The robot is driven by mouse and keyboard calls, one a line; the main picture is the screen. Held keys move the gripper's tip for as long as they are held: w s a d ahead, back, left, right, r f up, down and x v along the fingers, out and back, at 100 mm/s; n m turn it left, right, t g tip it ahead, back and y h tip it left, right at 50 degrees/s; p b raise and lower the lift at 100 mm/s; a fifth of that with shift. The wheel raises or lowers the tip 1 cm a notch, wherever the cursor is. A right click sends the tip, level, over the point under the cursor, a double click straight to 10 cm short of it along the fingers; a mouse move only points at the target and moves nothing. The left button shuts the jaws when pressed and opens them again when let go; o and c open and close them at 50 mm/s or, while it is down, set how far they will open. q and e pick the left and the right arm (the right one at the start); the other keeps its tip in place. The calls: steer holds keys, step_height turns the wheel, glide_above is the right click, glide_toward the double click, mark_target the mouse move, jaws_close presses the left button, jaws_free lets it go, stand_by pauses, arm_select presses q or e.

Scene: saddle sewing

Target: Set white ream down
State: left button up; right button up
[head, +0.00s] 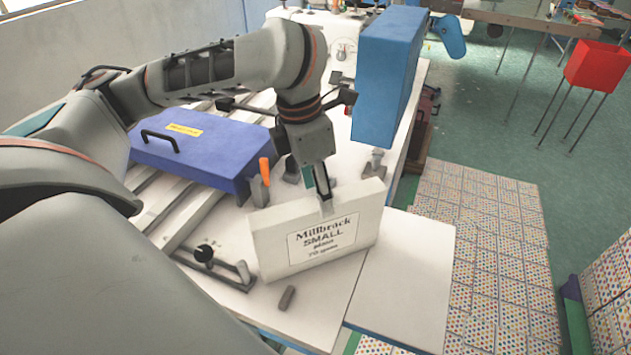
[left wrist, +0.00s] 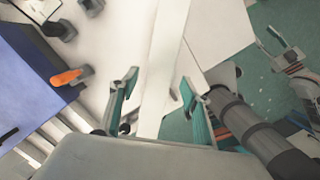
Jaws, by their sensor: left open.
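The white ream (head: 355,250), labelled "Millbrack SMALL plain 70 gsm", stands upright on its long edge on the white table, its label side facing me. In the left wrist view it is a narrow white strip (left wrist: 168,65). My left gripper (head: 326,204) is at the ream's top edge; its open fingers (left wrist: 155,95) are on either side of the strip, with a visible gap at least on the right. What looks like my right gripper (left wrist: 285,55) shows partly at the right edge of the left wrist view, small and unclear; the head view does not show it.
A purple-blue box (head: 190,150) with a black handle lies behind the ream. An orange-handled tool (head: 264,172) stands close behind it. A tall blue block (head: 385,80) rises beyond. A small grey piece (head: 287,298) lies in front. A bare white board (head: 405,275) is to the right.

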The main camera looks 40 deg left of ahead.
arm_select(q)
steer(key=shift+s+a+r, duration=0.1)
steer(key=shift+s+r, duration=0.05)
steer(key=shift+r, duration=0.75)
